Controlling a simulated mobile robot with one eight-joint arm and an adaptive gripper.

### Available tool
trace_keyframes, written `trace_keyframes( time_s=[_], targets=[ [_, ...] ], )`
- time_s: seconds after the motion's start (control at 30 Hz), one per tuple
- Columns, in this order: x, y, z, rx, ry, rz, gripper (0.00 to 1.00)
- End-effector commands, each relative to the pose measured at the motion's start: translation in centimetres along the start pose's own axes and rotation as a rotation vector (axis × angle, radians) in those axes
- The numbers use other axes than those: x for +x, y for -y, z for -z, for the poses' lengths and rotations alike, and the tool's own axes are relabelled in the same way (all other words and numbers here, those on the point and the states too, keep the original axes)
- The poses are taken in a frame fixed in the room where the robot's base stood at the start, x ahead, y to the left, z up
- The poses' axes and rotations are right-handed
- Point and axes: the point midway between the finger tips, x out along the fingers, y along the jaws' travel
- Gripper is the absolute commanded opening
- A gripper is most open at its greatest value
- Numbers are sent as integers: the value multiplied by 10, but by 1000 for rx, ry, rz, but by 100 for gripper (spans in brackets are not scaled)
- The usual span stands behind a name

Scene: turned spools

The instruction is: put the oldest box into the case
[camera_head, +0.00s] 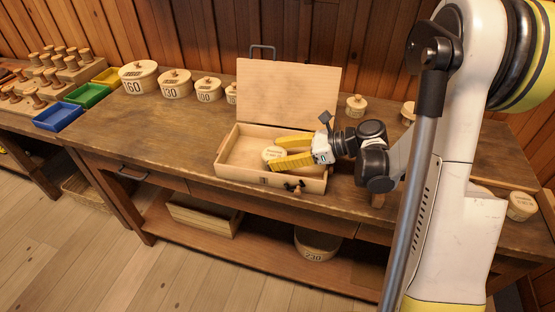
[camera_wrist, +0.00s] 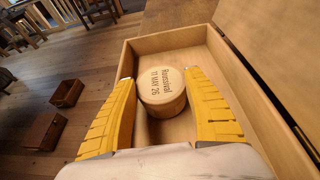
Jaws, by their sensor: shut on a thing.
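The case (camera_head: 250,179) is a shallow pale wooden box on the workbench, with its lid (camera_head: 290,92) standing open at the back. My gripper (camera_head: 277,153) reaches into it from the right, with its yellow fingers shut on a small round wooden box (camera_head: 269,155). In the wrist view that round box (camera_wrist: 161,98) sits between the fingers, within the case walls, its lid marked "11 MAY 26" under a word hard to read. Whether its underside touches the case floor I cannot tell. The rest of the case looks empty.
Round lidded boxes marked 160 (camera_head: 139,79), 130 (camera_head: 175,86) and 100 (camera_head: 208,92) stand at the back left. Small round boxes stand behind the case (camera_head: 356,106) and at the right end (camera_head: 521,206). Coloured trays (camera_head: 58,117) are at the left.

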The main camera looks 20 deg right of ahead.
Motion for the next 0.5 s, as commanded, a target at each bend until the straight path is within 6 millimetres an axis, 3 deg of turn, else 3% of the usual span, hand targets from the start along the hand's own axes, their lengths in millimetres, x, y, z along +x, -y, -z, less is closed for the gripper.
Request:
trace_keyframes(
  time_s=[0.37,0.4,0.5],
  targets=[
    [2,0,5,0,0,0,33],
    [2,0,5,0,0,0,66],
    [2,0,5,0,0,0,66]
  ],
)
